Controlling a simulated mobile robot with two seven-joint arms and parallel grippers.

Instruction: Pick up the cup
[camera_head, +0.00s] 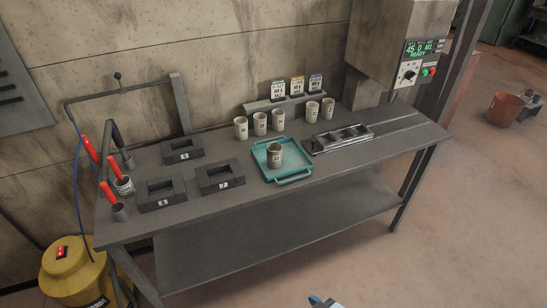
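One pale cup (275,156) with a dark mark stands upright in the teal tray (258,163) at the middle of the bench. Several similar cups stand behind it along the back of the bench. Three are behind the tray to the left, among them the leftmost cup (241,129). Two more, including the far right cup (328,109), stand further right. Neither of my grippers can be made out. Only a small blue and white piece, which looks like part of me, shows at the bottom edge.
The grey bench (215,207) holds dark blocks with recesses at left, red-handled tools in holders, and a metal fixture (343,138) right of the tray. A control box (400,40) hangs at the back right. A yellow canister (72,273) stands at the left. The front floor is clear.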

